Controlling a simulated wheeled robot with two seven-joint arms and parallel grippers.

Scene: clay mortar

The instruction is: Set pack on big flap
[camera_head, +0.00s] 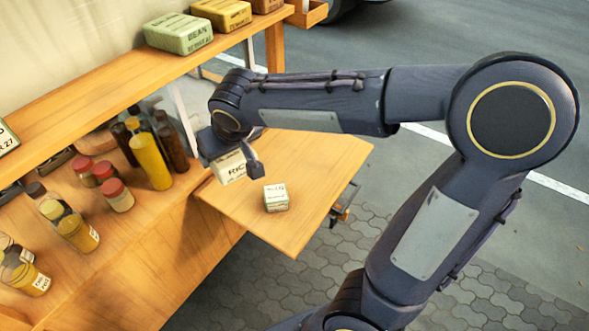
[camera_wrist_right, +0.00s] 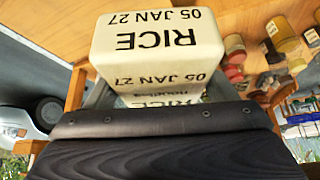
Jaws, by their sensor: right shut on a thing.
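A cream pack (camera_head: 231,167) lettered RICE is between the fingers of my right gripper (camera_head: 231,163), over the counter-side edge of the wooden flap (camera_head: 325,160). I cannot tell whether its underside touches the flap. In the right wrist view the pack (camera_wrist_right: 158,50) fills the upper middle, its RICE 05 JAN 27 lettering upside down; more RICE lettering shows below it, close to the gripper. A smaller pale pack (camera_head: 276,198) sits on the flap, to the right of and nearer than the held pack. My left gripper is out of view.
The counter (camera_head: 150,235) left of the flap holds several jars and bottles, including a yellow bottle (camera_head: 151,162). A shelf (camera_head: 100,90) above carries a green pack (camera_head: 178,33) and a yellow pack (camera_head: 221,13). The flap's right part is bare.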

